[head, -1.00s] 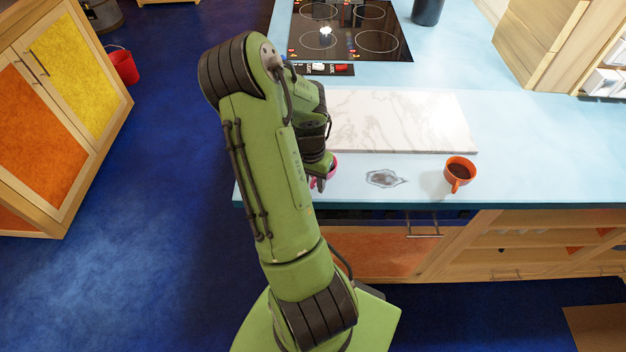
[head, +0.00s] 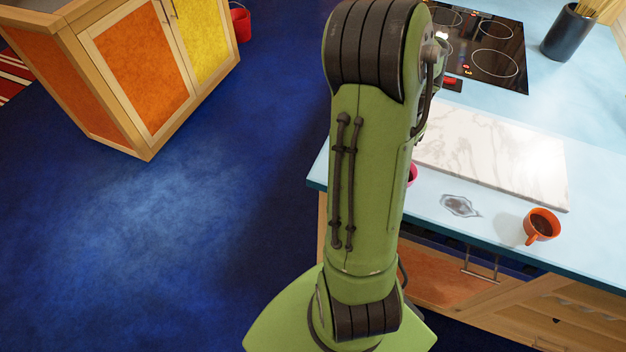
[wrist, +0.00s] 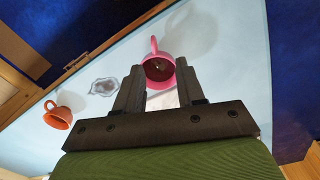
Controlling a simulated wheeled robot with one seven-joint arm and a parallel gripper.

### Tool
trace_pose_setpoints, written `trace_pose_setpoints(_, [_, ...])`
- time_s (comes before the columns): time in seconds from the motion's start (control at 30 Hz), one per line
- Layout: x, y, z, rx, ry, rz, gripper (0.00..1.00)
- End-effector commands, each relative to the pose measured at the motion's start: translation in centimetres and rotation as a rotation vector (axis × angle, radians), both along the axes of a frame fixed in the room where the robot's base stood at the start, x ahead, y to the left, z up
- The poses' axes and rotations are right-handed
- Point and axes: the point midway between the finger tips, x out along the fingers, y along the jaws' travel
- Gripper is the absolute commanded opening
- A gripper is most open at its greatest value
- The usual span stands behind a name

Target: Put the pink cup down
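The pink cup (wrist: 147,68) is in the wrist view, with dark contents and its handle pointing up in the picture. My gripper (wrist: 160,75) has one finger on each side of the cup, close against its wall, and looks shut on it. The cup is over the light blue counter (wrist: 225,75); whether its base touches the counter cannot be told. In the head view only a sliver of the pink cup (head: 412,174) shows beside my arm, near the counter's front left corner. My gripper is hidden there behind the arm.
A grey stain (head: 460,205) lies on the counter right of the pink cup. An orange cup (head: 535,232) with dark contents stands further right, near the front edge. A marble board (head: 490,150) lies behind them. A black cooktop (head: 490,45) and a utensil pot (head: 567,35) are further back.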

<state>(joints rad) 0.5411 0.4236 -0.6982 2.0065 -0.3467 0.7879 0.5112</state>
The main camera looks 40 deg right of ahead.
Motion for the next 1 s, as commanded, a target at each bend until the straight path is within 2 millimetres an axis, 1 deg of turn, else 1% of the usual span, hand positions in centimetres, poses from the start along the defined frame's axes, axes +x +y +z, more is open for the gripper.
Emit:
trace_pose_setpoints(0.03, [1.5, 1.7, 1.3, -0.001, -0.043, 0.07, 0.39])
trace_pose_setpoints(0.07, [2.4, 3.0, 2.2, 0.0, -0.072, 0.124, 0.39])
trace_pose_setpoints(0.13, [4.5, 7.1, 4.8, -0.006, -0.146, 0.287, 0.39])
trace_pose_setpoints(0.17, [5.2, 9.0, 5.9, -0.012, -0.178, 0.366, 0.39])
trace_pose_setpoints(0.2, [5.7, 11.7, 7.3, -0.02, -0.216, 0.473, 0.39])
trace_pose_setpoints(0.23, [5.9, 13.7, 8.4, -0.031, -0.243, 0.557, 0.39])
trace_pose_setpoints(0.27, [5.9, 15.7, 9.4, -0.045, -0.27, 0.643, 0.39])
trace_pose_setpoints(0.3, [5.6, 18.3, 10.6, -0.068, -0.303, 0.759, 0.39])
trace_pose_setpoints(0.33, [5.1, 20.2, 11.4, -0.088, -0.326, 0.849, 0.39])
trace_pose_setpoints(0.4, [3.4, 24.1, 12.9, -0.148, -0.369, 1.047, 0.39])
trace_pose_setpoints(0.5, [0.8, 27.6, 13.8, -0.244, -0.408, 1.269, 0.39])
trace_pose_setpoints(0.6, [-1.0, 29.2, 14.0, -0.314, -0.424, 1.394, 0.39])
trace_pose_setpoints(0.67, [-1.5, 29.5, 14.1, -0.336, -0.428, 1.428, 0.39])
trace_pose_setpoints(0.97, [-1.6, 29.6, 14.1, -0.342, -0.429, 1.436, 0.39])
trace_pose_setpoints(1.0, [-1.6, 29.6, 14.1, -0.342, -0.429, 1.435, 0.4])
